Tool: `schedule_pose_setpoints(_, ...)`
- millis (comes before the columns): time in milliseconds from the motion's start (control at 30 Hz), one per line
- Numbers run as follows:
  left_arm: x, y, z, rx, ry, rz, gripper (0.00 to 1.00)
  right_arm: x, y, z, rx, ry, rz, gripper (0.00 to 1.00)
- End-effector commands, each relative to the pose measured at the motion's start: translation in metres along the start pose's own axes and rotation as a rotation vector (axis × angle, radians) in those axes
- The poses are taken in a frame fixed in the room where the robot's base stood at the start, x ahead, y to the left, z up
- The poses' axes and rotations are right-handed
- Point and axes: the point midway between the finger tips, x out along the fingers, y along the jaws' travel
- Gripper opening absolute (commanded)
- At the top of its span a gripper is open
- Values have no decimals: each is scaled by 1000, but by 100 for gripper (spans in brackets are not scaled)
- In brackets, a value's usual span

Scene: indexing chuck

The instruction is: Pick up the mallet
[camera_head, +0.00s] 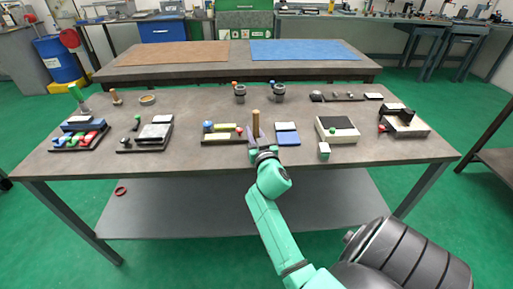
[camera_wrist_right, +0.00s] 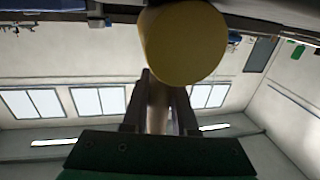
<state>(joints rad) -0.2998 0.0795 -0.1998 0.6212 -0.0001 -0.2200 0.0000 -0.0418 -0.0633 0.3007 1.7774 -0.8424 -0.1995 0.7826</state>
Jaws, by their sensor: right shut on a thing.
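The mallet shows in the head view as a tan upright piece (camera_head: 256,124) near the front middle of the table. My right gripper (camera_head: 256,143) is at its lower part, with the arm reaching up from the lower right. In the right wrist view, a large round yellowish end of the mallet (camera_wrist_right: 183,44) fills the top middle. A narrower tan part runs down from it between the two dark fingers of my right gripper (camera_wrist_right: 158,100), which are shut on it. I cannot tell whether the mallet touches the table. My left gripper is not in view.
The table (camera_head: 200,98) carries a tray with coloured blocks (camera_head: 222,138) left of the mallet and blue-white blocks (camera_head: 287,134) close to its right. A white box with a dark top (camera_head: 337,130) stands further right. Two dark cylindrical holders (camera_head: 278,93) stand behind.

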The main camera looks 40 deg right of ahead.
Motion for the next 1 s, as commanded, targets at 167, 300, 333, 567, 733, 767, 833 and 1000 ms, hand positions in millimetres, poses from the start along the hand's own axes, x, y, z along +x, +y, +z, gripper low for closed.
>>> schedule_pose_setpoints(167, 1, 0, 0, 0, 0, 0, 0, -1, 1, 12, 3, -24, 4, 0)
schedule_pose_setpoints(300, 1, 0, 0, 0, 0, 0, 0, -1, 1, 12, 3, -24, 4, 0)
schedule_pose_setpoints(333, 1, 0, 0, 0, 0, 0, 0, -1, 1, 12, 3, -24, 4, 0)
schedule_pose_setpoints(567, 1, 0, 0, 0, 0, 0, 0, -1, 0, 9, 3, -20, 3, 0)
schedule_pose_setpoints(733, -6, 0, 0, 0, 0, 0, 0, -1, 1, -4, 1, -17, 3, 0)
schedule_pose_setpoints(767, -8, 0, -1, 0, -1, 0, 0, 0, 1, -9, 0, -15, 3, 0)
schedule_pose_setpoints(833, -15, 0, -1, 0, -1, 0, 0, 0, 0, -26, -1, -10, 1, 0)
schedule_pose_setpoints(1000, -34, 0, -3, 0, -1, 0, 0, 0, 0, -82, -2, 0, 0, 0)
